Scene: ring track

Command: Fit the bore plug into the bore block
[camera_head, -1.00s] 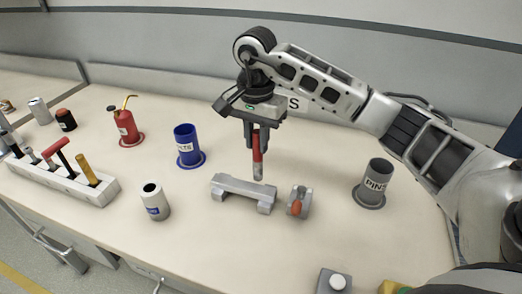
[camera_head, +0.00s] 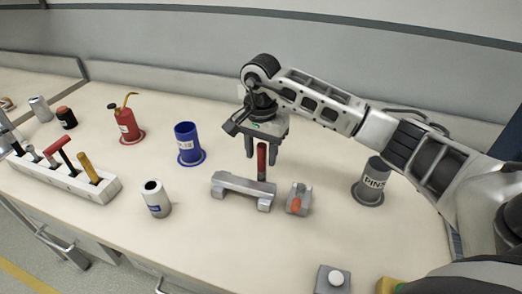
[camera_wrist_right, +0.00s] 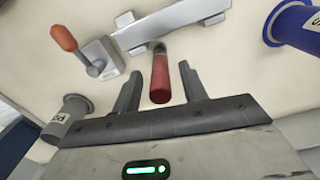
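The bore plug (camera_head: 262,160) has a red handle and stands upright at the right part of the long grey block (camera_head: 240,186), which I take for the bore block. My right gripper (camera_head: 262,152) is open around the handle's upper part. In the right wrist view, the open fingers (camera_wrist_right: 160,88) leave a gap on each side of the red handle (camera_wrist_right: 160,78), beside the block (camera_wrist_right: 170,25). My left gripper is not in view.
A small grey clamp-like fixture with an orange knob (camera_head: 295,204) stands right of the block. A grey PINS cup (camera_head: 371,183), blue cup (camera_head: 187,145), white can (camera_head: 156,199), red oiler (camera_head: 127,126) and tool rack (camera_head: 60,178) stand around.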

